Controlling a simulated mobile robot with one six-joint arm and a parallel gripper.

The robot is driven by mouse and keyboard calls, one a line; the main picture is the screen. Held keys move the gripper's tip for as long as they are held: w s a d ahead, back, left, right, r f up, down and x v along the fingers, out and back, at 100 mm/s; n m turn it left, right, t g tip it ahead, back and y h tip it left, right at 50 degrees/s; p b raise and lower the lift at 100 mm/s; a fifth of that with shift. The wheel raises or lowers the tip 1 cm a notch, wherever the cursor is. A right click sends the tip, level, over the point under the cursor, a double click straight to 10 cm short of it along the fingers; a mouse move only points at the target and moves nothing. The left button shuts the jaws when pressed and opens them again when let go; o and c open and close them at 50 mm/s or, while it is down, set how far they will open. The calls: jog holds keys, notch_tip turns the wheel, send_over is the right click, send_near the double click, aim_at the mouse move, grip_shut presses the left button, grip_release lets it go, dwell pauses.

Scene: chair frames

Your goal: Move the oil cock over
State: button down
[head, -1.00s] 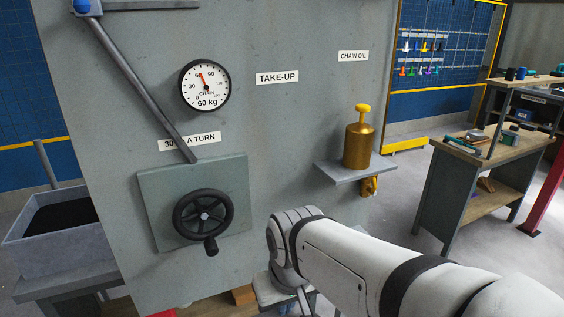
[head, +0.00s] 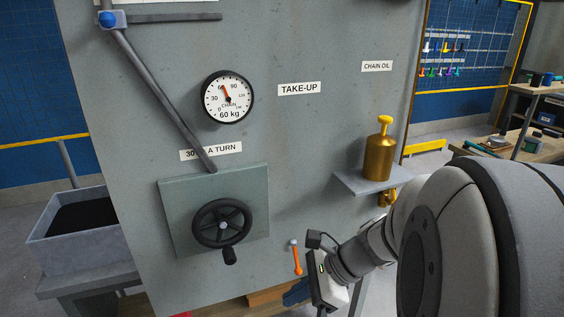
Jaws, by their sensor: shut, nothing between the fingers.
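A brass oil can (head: 379,158) with a yellow knob on top stands on a small grey shelf (head: 352,182) under the CHAIN OIL label. A brass fitting, which looks like the oil cock (head: 386,198), hangs below the shelf. It is partly hidden by my arm, so its handle position cannot be made out. My gripper (head: 297,293) is low in front of the panel, left of and below the cock and clear of it. Its dark fingers point left; they look small, shut and empty.
An orange lever (head: 297,261) sits just above my gripper. Left are a black handwheel (head: 222,225), a dial gauge (head: 228,97) and a long grey lever (head: 160,93). A grey bin (head: 85,240) stands far left, a workbench (head: 545,150) at right.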

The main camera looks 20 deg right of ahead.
jog(key=w+d+r+m+t+p, duration=0.1)
jog(key=w+d+r+m+t, duration=0.15)
jog(key=d+m+t, duration=0.45)
jog(key=w+d+r+m+t+p, duration=0.15)
jog(key=w+d+m, duration=0.3)
jog(key=m, duration=0.55)
jog(key=s+d+r+m+t+h, duration=0.2)
jog(key=d+m+t+h, duration=0.55)
jog(key=d+m, duration=0.75)
jog(key=w+d+r+p, duration=0.1)
jog(key=w+d+p, duration=0.2)
jog(key=w, duration=0.7)
jog(key=shift+w+d+n+g, duration=0.3)
jog(key=shift+w+d+g, duration=0.1)
jog(key=shift+d, duration=0.6)
jog(key=shift+h, duration=0.25)
